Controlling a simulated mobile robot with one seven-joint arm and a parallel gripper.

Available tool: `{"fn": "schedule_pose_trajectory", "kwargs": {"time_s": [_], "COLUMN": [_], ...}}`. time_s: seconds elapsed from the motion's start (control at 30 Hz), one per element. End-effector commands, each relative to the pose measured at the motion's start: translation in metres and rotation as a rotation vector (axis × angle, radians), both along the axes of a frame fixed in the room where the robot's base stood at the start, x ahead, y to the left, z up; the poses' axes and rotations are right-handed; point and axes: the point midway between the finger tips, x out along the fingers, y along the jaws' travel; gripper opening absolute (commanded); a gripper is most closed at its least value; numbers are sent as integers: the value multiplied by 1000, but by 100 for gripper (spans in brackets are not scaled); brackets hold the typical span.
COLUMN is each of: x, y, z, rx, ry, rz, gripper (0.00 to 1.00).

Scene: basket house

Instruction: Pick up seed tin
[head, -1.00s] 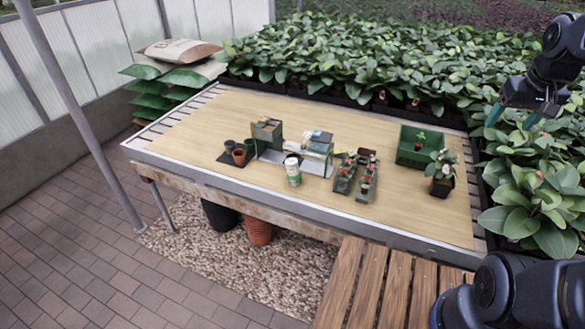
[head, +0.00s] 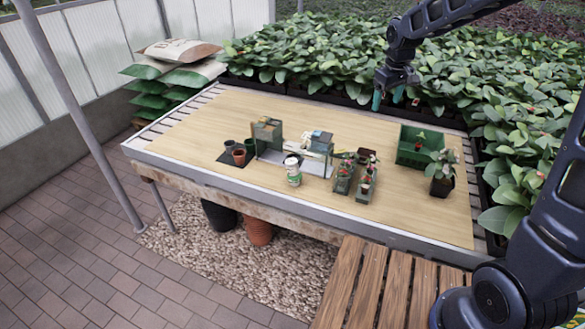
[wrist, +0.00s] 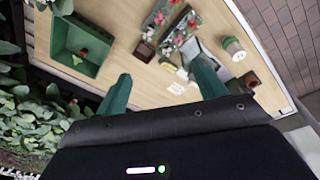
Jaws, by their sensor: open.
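The likely seed tin is a white and green cylinder (head: 293,172) standing upright near the front edge of the table, just in front of the small rack. In the wrist view the same tin (wrist: 233,48) is at the upper right, beyond the right finger. My gripper (head: 387,98) is open and empty, with green fingers pointing down, high over the back right of the table. It is well apart from the tin.
Two planters (head: 343,178) of red flowers stand right of the tin. A green bin (head: 408,150) and a potted plant (head: 441,175) are farther right. Small pots (head: 239,157) and a rack (head: 268,138) are left and behind. The table's left side is clear.

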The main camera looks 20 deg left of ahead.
Motion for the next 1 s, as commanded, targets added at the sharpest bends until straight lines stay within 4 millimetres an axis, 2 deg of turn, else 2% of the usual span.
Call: {"fn": "schedule_pose_trajectory", "kwargs": {"time_s": [0.03, 0.33, 0.6, 0.8, 1.0], "x": [1, -6, -37, -61, -69], "y": [21, 133, 229, 274, 288], "z": [-12, -78, -149, -189, -204], "rx": [-8, -47, -79, -95, -99], "ry": [10, 54, 92, 111, 116], "rz": [36, 238, 412, 499, 528], "gripper": [70, 70, 70, 70, 70]}}
